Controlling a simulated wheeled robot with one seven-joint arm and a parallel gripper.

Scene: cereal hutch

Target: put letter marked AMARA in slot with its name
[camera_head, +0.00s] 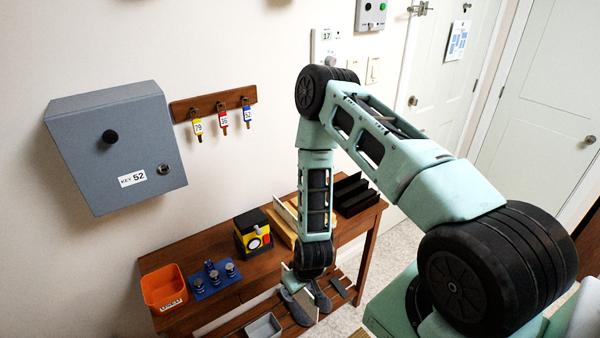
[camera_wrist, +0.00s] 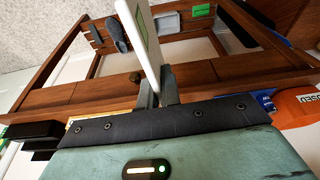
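My gripper (camera_wrist: 158,88) has its two dark fingers closed on a thin white letter (camera_wrist: 150,45) in the wrist view. The letter is seen nearly edge-on, with a green patch on its face. I cannot read a name on it. In the head view my gripper (camera_head: 292,277) points down at the desk's front edge, and the letter is not clear there. A black slotted rack (camera_head: 352,192) stands at the desk's right end, and part of a black thing (camera_wrist: 35,133) shows at the left of the wrist view. No AMARA label is readable.
The wooden desk (camera_head: 215,257) bears an orange bin (camera_head: 164,287), a blue stamp holder (camera_head: 213,281) and a yellow-black box (camera_head: 252,233). Slippers (camera_head: 299,306) and a grey tray (camera_head: 264,327) lie on slats below. A grey key cabinet (camera_head: 117,145) hangs above.

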